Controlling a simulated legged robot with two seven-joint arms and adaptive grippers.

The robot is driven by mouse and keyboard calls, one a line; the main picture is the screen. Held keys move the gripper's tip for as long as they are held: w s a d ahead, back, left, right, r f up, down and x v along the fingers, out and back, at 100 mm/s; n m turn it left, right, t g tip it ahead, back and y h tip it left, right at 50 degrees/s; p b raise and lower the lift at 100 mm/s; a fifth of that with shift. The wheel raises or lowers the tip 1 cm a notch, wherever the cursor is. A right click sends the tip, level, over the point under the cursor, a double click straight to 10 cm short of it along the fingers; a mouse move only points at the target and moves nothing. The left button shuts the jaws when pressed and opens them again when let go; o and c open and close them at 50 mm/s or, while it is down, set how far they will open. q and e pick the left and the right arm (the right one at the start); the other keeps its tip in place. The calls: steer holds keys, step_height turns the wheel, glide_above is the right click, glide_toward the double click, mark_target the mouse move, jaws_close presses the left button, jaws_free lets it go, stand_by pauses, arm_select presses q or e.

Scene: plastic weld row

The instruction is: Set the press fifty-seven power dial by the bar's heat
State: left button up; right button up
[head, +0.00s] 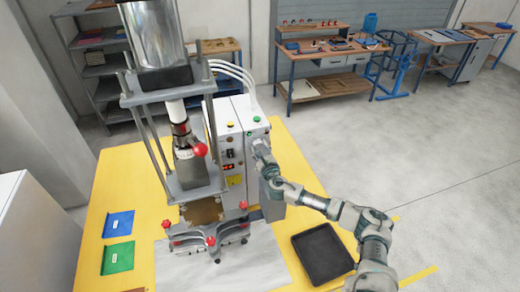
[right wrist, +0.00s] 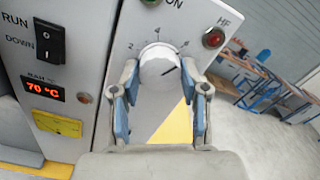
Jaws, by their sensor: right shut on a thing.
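The press (head: 190,180) stands on the yellow mat with a pale control box (head: 238,120) at its right. The red bar display (right wrist: 45,91) reads 70 °C. My right gripper (head: 260,150) is at the box's front panel, its fingers shut on the dial's two sides. My left gripper is not in view.
A RUN/DOWN rocker switch (right wrist: 49,43) and a red HF lamp (right wrist: 214,38) flank the dial. A black tray (head: 322,253) lies right of the press. Blue (head: 118,224) and green (head: 117,257) trays lie at left. Workbenches stand behind, across open floor.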

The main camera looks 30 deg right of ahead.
steer(key=shift+d+r, duration=0.1)
steer(key=shift+r, duration=0.25)
steer(key=o, duration=1.1)
steer(key=shift+f+n, duration=0.2)
steer(key=shift+n, duration=0.1)
steer(key=shift+f, duration=0.1)
steer(key=v, duration=1.2)
steer(key=shift+f, duration=0.1)
